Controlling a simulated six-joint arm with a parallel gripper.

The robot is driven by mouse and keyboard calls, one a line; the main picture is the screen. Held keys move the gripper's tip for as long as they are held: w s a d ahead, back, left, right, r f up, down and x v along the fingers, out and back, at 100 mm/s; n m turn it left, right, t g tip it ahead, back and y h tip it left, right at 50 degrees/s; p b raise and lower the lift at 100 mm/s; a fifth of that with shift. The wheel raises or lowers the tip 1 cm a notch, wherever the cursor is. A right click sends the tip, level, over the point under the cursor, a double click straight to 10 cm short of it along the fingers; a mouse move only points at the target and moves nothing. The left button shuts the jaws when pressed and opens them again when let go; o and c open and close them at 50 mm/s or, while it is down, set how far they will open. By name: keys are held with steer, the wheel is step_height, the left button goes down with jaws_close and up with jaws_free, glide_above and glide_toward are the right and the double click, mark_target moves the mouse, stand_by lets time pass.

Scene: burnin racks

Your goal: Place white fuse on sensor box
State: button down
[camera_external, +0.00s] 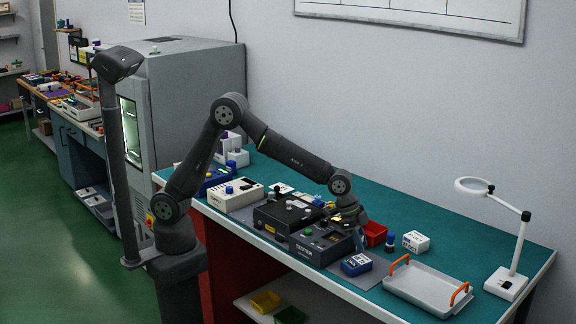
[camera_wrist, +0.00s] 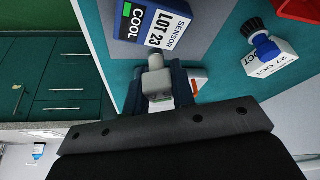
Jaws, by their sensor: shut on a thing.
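The white fuse (camera_wrist: 157,82), a pale grey-white piece with a rounded end, is between the fingers of my gripper (camera_wrist: 159,92) in the wrist view. The gripper is shut on it. The sensor box (camera_wrist: 152,24) is dark blue with a white label reading SENSOR LOT 23 and COOL. It lies just beyond the fuse's rounded end in the wrist view, and I cannot tell whether they touch. In the external view the sensor box (camera_external: 356,265) stands near the table's front edge, and my gripper (camera_external: 359,240) is just behind and above it. The fuse is not clear there.
A bottle (camera_wrist: 268,50) with a black cap and a 27 OCT label stands right of the sensor box. Behind are a red bin (camera_external: 375,232) and white box (camera_external: 416,241). A dark tester (camera_external: 321,244) is left; a tray (camera_external: 420,292) with orange handles and magnifier lamp (camera_external: 508,283) are right.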

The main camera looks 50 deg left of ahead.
steer(key=shift+f, duration=1.9)
steer(key=shift+f, duration=0.1)
steer(key=c, duration=1.2)
jaws_free()
steer(key=v, duration=1.2)
